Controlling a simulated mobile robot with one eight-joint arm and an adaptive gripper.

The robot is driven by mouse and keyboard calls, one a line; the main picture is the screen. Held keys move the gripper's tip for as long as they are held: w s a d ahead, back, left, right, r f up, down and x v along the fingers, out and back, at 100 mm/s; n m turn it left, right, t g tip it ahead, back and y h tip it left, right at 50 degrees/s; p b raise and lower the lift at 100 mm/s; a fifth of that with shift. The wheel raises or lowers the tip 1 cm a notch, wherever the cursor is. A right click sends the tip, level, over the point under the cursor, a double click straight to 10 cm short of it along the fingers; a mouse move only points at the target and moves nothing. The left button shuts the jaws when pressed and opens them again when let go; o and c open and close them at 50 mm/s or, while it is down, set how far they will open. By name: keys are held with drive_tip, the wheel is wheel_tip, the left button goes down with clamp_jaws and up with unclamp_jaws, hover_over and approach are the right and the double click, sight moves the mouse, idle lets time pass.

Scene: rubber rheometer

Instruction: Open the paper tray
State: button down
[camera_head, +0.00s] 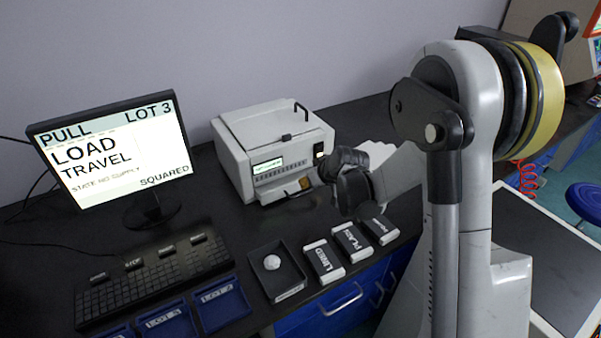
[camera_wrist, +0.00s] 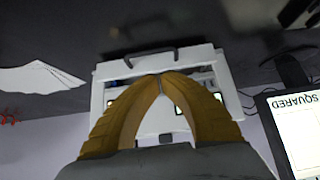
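The white printer-like machine (camera_head: 233,160) stands on the black bench, with a small lit green display on its front. A pale tray lip (camera_head: 291,193) juts out low on its front, partly hidden by my gripper (camera_head: 307,183). In the wrist view, the machine (camera_wrist: 225,78) appears upside down, with a dark U-shaped handle (camera_wrist: 150,54) at its near edge. My gripper (camera_wrist: 159,77) has its yellow fingers drawn together, with the tips meeting or nearly so beside the handle. I cannot see anything held between them. The tray does not look pulled far out.
A monitor (camera_head: 105,155) reads LOAD TRAVEL and STATE NO SUPPLY. A keyboard (camera_head: 150,280), blue lot trays (camera_head: 222,303), a black tray with a white ball (camera_head: 272,262), and several labelled blocks (camera_head: 324,261) fill the bench front. A white crumpled sheet (camera_wrist: 38,78) lies beside the machine.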

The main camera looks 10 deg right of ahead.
sight(293, 189)
drive_tip(key=b+x, duration=0.3)
drive_tip(key=x, duration=0.6)
drive_tip(key=shift+a+f, duration=0.1)
drive_tip(key=shift+f, duration=0.15)
drive_tip(key=shift+s, duration=0.1)
